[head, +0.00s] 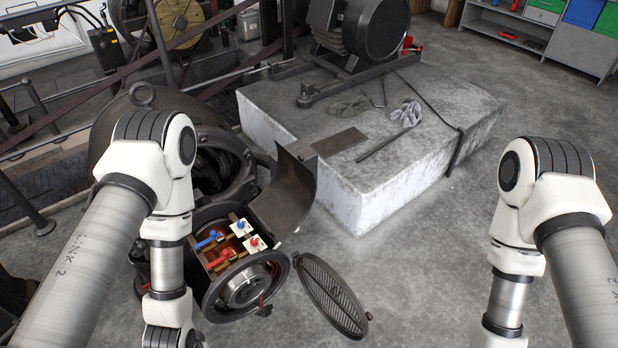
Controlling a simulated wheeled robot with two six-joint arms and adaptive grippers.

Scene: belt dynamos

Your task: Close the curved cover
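The curved cover (286,196) is a dark grey bent metal sheet. It stands raised and open at the right side of the dynamo housing (240,287). Below it the opening shows a terminal board (222,249) with red and blue handles and small white blocks. My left arm comes in from the left and hangs down in front of the dynamo's left side, apart from the cover. My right arm is at the right, over bare floor. Both grippers are below the picture's lower edge or hidden, so I cannot see their fingers.
A round slatted grille (331,294) stands open at the housing's front right. A concrete block (375,140) behind the cover carries a motor (375,28), a flat plate, a rod and gloves. Metal rails and belts fill the left. Floor is clear between the block and my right arm.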

